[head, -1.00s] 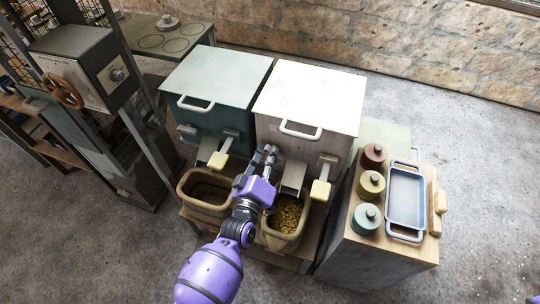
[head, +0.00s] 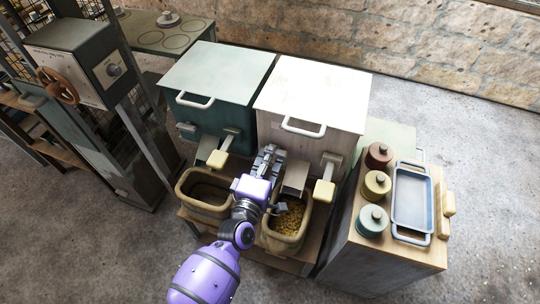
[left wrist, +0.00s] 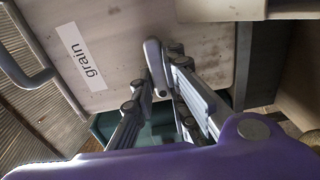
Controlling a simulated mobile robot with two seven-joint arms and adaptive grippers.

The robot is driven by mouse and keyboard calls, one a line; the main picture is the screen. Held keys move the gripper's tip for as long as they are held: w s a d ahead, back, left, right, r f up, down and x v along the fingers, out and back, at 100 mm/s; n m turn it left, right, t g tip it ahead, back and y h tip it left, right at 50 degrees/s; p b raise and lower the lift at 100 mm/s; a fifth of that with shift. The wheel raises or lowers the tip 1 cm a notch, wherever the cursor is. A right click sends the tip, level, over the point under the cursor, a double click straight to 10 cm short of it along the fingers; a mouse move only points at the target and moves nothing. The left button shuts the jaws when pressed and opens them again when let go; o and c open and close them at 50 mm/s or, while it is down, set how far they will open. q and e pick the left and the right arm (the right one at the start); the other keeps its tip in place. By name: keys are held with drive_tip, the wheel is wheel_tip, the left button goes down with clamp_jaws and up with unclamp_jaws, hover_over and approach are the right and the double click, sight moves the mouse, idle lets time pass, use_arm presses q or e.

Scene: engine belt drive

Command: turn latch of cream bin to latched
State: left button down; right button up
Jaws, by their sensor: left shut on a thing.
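The cream bin (head: 312,95) has a pale lid with a white handle and stands right of the green bin in the head view. In the left wrist view its front (left wrist: 110,45) carries a white "grain" label. The latch (left wrist: 155,62) is a small rounded grey lever on that front. My left gripper (head: 270,153) reaches the bin's lower left front. In the left wrist view its fingers (left wrist: 157,82) are shut on the latch, one on each side. The gripper hides the latch in the head view. My right gripper is out of view.
A green bin (head: 215,85) stands on the left. Below the chutes are an empty tub (head: 207,208) and a tub of grain (head: 286,240). Yellow-ended levers (head: 324,190) stick out from both bins. A cabinet (head: 385,270) with canisters and a blue tray stands at the right.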

use_arm(q)
drive_tip(key=shift+w+r, duration=0.15)
drive_tip(key=shift+r, duration=0.15)
drive_tip(key=c, duration=2)
unclamp_jaws()
drive_tip(key=shift+o, duration=1.3)
drive_tip(key=shift+f, duration=0.2)
drive_tip(key=v, duration=1.2)
drive_tip(key=shift+d, duration=0.1)
